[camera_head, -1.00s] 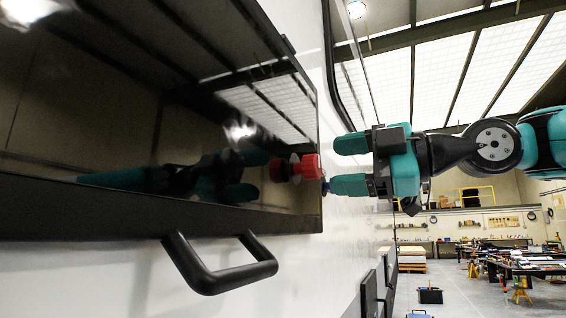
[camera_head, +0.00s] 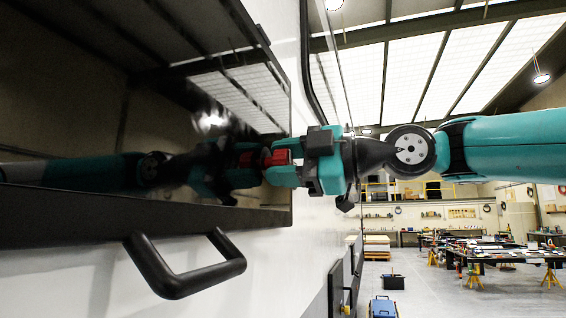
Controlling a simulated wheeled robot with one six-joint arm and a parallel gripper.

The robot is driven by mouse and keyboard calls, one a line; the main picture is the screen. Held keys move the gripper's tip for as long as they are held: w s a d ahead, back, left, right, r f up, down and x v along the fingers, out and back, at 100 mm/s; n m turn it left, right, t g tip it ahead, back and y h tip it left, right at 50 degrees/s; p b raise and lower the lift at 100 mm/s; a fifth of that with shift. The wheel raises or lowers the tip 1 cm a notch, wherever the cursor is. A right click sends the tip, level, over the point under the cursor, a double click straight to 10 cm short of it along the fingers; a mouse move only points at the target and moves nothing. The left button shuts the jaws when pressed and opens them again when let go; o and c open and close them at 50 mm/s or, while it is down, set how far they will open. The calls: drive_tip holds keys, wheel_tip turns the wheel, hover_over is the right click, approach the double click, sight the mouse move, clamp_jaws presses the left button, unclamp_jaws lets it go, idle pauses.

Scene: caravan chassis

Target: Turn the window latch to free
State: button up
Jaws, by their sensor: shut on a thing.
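The red window latch (camera_head: 281,157) is on the dark glossy window (camera_head: 100,100), near its right edge. My gripper (camera_head: 285,163) reaches in from the right with teal fingers at the window and is shut on the latch. Part of the latch is hidden by the fingers, so its exact angle cannot be told. The glass mirrors the latch and my arm.
A black grab handle (camera_head: 190,280) sticks out from the white wall (camera_head: 70,285) below the window. Workbenches (camera_head: 500,250), yellow stands and a blue box (camera_head: 383,307) are far off on the right.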

drive_tip(key=shift+m, duration=0.4)
drive_tip(key=m+b, duration=0.1)
drive_tip(key=m, duration=0.2)
drive_tip(key=shift+m, duration=0.4)
drive_tip(key=m, duration=0.4)
drive_tip(key=shift+m, duration=0.3)
drive_tip(key=m+p, duration=0.1)
drive_tip(key=m, duration=0.3)
drive_tip(key=shift+s+m+p, duration=0.1)
drive_tip(key=shift+m+p, duration=0.65)
drive_tip(key=shift+m, duration=1.75)
drive_tip(key=o, duration=0.9)
